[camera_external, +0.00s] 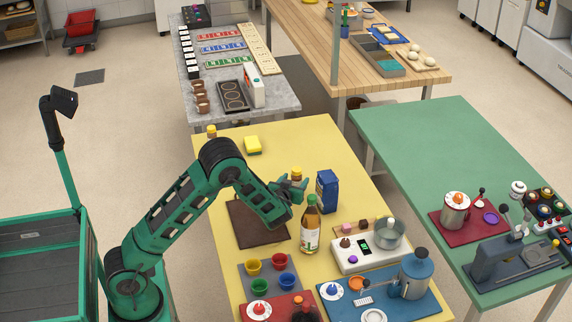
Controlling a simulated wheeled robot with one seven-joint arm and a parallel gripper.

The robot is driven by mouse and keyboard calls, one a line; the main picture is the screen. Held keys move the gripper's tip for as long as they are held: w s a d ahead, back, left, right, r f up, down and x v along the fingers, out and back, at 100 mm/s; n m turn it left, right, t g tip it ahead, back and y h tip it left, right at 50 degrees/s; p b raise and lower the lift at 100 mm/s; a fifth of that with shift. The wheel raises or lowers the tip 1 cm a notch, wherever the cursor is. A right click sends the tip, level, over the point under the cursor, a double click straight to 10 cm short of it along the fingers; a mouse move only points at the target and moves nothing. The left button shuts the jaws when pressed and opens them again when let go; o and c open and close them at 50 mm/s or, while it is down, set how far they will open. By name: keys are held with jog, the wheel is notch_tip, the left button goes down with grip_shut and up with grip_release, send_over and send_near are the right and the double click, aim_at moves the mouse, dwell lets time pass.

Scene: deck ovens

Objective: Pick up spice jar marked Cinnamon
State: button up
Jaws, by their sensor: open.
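A small spice jar (296,172) with a yellow-orange lid shows right at my gripper (291,186), near the middle of the yellow table. My gripper is open. Its teal fingers hide the lower part of this jar, and I cannot tell whether the jar is between them or behind them. Another small jar (211,131) with a yellow lid stands at the table's far left corner, well away from my gripper. The labels are too small to read, so I cannot tell which jar is marked Cinnamon.
A tall bottle (310,228) stands just in front of my gripper, and a blue box (327,190) stands to its right. A brown board (243,232) lies under my forearm. A yellow sponge (252,145) lies farther back. A scale (350,262) with a pot is nearer the front.

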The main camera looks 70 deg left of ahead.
jog(key=shift+x, duration=3.35)
jog(key=c, duration=1.2)
jog(key=shift+r, duration=0.1)
